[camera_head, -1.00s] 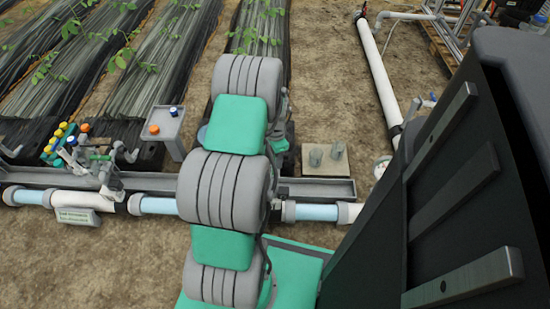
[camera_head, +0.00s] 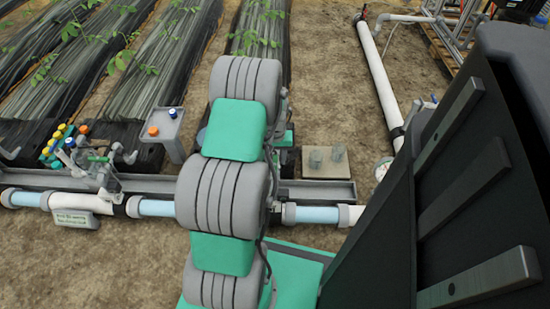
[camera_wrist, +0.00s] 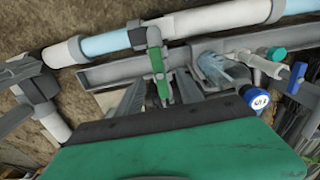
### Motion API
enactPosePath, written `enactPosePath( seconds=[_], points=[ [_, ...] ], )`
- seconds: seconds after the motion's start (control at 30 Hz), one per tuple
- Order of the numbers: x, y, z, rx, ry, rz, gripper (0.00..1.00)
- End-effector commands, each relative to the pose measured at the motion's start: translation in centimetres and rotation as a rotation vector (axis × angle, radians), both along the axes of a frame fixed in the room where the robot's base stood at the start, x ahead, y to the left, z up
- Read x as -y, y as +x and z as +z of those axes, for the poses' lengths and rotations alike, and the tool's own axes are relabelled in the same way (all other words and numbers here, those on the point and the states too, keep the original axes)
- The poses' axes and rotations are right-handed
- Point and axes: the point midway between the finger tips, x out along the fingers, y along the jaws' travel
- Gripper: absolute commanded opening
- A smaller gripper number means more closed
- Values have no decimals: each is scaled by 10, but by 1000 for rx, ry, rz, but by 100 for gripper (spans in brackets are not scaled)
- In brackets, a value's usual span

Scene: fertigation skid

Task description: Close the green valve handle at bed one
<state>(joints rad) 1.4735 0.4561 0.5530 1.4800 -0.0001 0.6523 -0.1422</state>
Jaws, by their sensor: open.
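A green valve handle (camera_wrist: 158,70) shows in the wrist view, upright in the picture below the blue-and-white pipe. My gripper (camera_wrist: 158,94) is open, with one grey finger to the left of the handle and the other to its right. The fingers appear apart from the handle, but depth and contact are hard to judge. The handle's lower end is near the edge of my green gripper body. In the head view my arm hides the gripper and this handle. Another green-handled valve (camera_head: 98,158) stands at the left in the head view.
The main pipe (camera_wrist: 210,20) crosses above. In the head view, clear cups stand on a pale slab (camera_head: 338,168) right of my arm.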

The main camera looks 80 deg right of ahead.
Motion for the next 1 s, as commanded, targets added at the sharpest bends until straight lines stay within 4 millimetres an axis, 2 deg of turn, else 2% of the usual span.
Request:
enactPosePath(
  seconds=[0.37, 0.8, 1.0],
  points=[
    [0, 0, -3, 0, 1, -19, 44],
    [0, 0, -44, 0, 0, -19, 44],
    [0, 0, -45, 0, -1, -19, 44]
  ],
)
